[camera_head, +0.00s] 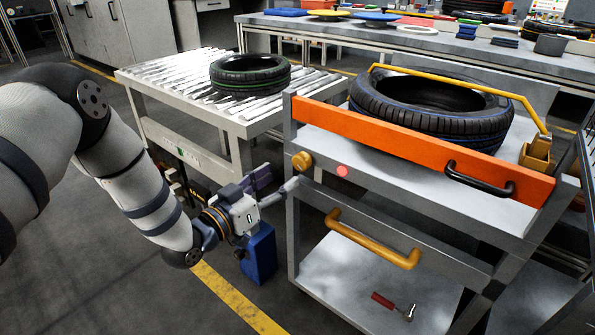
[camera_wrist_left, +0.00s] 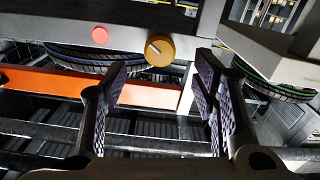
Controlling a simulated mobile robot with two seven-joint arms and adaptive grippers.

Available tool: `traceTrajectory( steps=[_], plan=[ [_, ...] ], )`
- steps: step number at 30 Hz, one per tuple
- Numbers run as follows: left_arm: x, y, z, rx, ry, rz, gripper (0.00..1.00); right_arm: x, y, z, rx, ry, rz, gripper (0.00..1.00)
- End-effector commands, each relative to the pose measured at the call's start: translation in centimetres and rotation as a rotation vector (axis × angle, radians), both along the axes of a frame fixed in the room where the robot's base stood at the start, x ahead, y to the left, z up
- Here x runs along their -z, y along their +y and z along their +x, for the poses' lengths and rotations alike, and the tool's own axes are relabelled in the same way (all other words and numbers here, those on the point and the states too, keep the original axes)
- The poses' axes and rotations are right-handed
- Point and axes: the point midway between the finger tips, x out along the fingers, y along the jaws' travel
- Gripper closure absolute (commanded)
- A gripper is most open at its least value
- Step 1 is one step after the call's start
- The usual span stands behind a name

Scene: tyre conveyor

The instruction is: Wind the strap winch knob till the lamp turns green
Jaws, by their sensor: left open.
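The winch knob (camera_head: 302,161) is a round yellow-orange knob at the left end of the cart's front edge. In the left wrist view the knob (camera_wrist_left: 160,50) has a dark line on its face and lies beyond the fingertips, roughly between them. The lamp (camera_head: 342,171) is a red disc right of the knob; it also shows red in the left wrist view (camera_wrist_left: 100,35). My left gripper (camera_head: 276,187) is open and empty, just short of the knob and apart from it. A yellow strap (camera_head: 455,80) runs over the black tyre (camera_head: 430,110). My right gripper is not seen.
The cart (camera_head: 300,205) has an orange front board (camera_head: 420,150), a black handle (camera_head: 480,180) and a yellow handle (camera_head: 372,238). A red-handled tool (camera_head: 392,304) lies on its lower shelf. A roller conveyor (camera_head: 190,105) with another tyre (camera_head: 250,75) stands behind my left gripper.

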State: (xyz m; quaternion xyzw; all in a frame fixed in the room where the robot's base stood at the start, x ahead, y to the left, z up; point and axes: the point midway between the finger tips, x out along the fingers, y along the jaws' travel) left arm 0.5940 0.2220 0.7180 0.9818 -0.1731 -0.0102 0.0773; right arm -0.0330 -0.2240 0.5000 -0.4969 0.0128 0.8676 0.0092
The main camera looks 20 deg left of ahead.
Motion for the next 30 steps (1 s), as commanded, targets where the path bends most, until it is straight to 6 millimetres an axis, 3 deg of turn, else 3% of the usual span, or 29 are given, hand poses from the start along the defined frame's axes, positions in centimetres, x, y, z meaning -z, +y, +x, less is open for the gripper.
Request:
traceTrajectory(
  steps=[3, 9, 19, 26, 30],
  plan=[
    [0.3, -1.1, 2.8, 0.001, 0.0, 0.001, 0.46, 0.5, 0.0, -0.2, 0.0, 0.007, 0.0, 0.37],
    [0.3, -2.2, 5.9, 0.0, 0.004, 0.001, 0.46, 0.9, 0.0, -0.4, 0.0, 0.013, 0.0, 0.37],
    [0.2, -2.5, 6.6, 0.0, 0.006, 0.0, 0.46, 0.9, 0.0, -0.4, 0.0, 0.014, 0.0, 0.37],
    [0.2, -2.4, 6.6, -0.001, 0.007, 0.0, 0.94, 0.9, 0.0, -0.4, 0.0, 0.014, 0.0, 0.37],
    [0.2, -2.4, 6.6, -0.001, 0.006, 0.002, 0.94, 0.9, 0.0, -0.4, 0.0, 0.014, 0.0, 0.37]
  ],
)
